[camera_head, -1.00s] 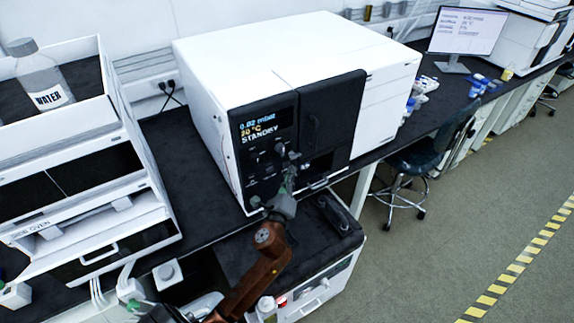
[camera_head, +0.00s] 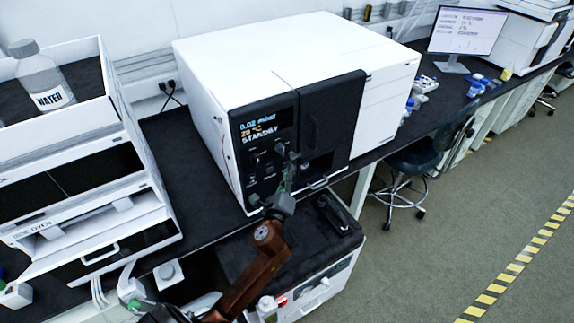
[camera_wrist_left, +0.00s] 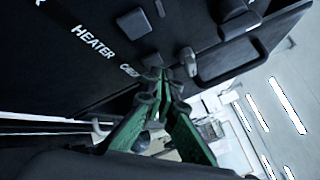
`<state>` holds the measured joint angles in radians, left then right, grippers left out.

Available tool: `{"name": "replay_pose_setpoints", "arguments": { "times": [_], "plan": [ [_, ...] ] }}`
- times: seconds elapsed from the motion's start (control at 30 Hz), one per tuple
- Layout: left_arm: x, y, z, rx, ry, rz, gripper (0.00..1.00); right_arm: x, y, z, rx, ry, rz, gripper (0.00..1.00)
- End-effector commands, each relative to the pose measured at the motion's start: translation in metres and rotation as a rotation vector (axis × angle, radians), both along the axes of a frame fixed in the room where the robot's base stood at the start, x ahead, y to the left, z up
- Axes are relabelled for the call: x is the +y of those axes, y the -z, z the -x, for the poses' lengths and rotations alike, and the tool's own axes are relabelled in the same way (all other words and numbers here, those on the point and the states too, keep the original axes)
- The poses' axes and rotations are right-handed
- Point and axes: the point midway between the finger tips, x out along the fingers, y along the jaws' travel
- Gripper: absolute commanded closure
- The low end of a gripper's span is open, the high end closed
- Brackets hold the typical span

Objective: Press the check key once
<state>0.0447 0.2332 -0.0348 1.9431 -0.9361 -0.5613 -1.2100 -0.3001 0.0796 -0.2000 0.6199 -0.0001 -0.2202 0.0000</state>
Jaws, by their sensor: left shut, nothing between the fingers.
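The instrument (camera_head: 375,105) is a white box with a black control panel (camera_head: 262,125), whose display reads 0.02 mbar, 20 °C and STANDBY. My left gripper (camera_head: 290,160) is shut and empty, its tips in front of the panel's lower right part. In the left wrist view, the green fingers of the gripper (camera_wrist_left: 158,78) meet beside a small label that seems to begin with "CHE". A dark key (camera_wrist_left: 152,60) shows at the fingertips, partly hidden by them; I cannot tell whether they touch it. A square dark key (camera_wrist_left: 135,22) lies above the HEATER label (camera_wrist_left: 93,42). The right gripper is out of view.
A knob (camera_wrist_left: 187,60) and a dark handle (camera_wrist_left: 235,68) lie close to the fingertips. A white oven unit (camera_head: 130,195) with a water bottle (camera_head: 42,75) stands at left. A low cabinet (camera_head: 335,275) stands below the instrument. A stool (camera_head: 415,160) is at right.

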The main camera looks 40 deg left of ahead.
Motion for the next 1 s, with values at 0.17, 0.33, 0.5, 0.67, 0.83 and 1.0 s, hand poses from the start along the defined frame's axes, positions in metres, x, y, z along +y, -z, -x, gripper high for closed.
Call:
{"name": "replay_pose_setpoints", "arguments": {
  "times": [0.17,0.33,0.5,0.67,0.83,1.0],
  "plan": [
    [0.001,-0.0001,-0.0005,0.0,0.0,0.0,1.0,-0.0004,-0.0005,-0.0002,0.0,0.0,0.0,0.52],
    [0.0027,-0.0002,-0.0013,0.0,0.0,-0.001,1.0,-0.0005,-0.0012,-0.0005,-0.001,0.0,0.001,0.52],
    [0.0045,-0.0001,-0.002,0.0,0.0,-0.001,1.0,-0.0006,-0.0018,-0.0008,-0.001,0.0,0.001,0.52],
    [0.0064,0.0,-0.0027,0.0,0.0,-0.001,1.0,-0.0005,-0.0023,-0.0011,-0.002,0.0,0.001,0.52],
    [0.0075,0.0,-0.0031,0.0,0.0,0.0,1.0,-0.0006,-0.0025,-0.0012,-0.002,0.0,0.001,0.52],
    [0.0075,-0.0001,-0.003,0.0,0.0,-0.001,1.0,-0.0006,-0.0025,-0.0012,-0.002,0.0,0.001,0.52]
  ]
}}
